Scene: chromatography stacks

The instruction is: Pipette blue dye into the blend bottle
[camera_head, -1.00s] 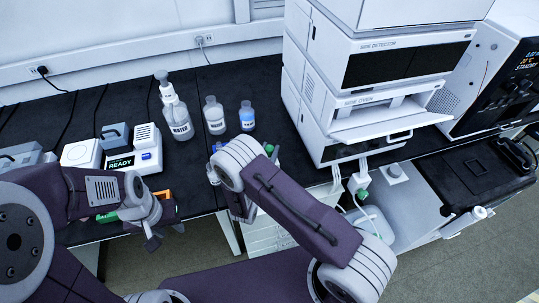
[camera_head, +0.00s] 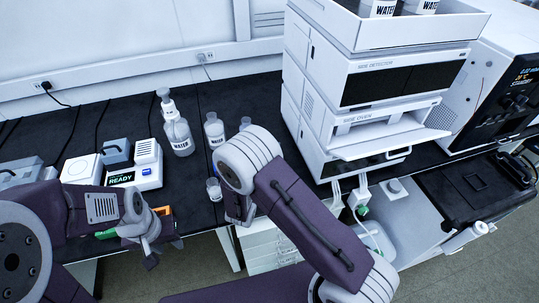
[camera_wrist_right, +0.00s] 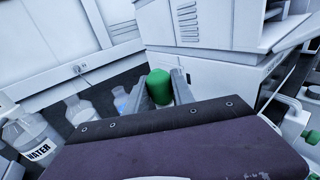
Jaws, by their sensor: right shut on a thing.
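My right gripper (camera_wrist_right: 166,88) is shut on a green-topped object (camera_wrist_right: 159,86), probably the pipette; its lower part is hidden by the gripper. In the head view my right forearm hides this gripper. A bottle (camera_head: 245,122) shows only its top beside my right arm; its blue part appears in the right wrist view (camera_wrist_right: 119,98). A clear bottle (camera_head: 214,132) stands left of it. A small clear vessel (camera_head: 214,189) stands nearer the bench's front edge; I cannot tell whether it is the blend bottle. My left gripper (camera_head: 164,251) is open and empty before the bench edge.
A WATER wash bottle (camera_head: 179,137) stands behind a white device (camera_head: 139,178) reading READY. An orange-and-green item (camera_head: 163,211) lies near my left gripper. The tall white instrument stack (camera_head: 340,95) stands close at right. Bare black bench (camera_head: 215,95) lies behind the bottles.

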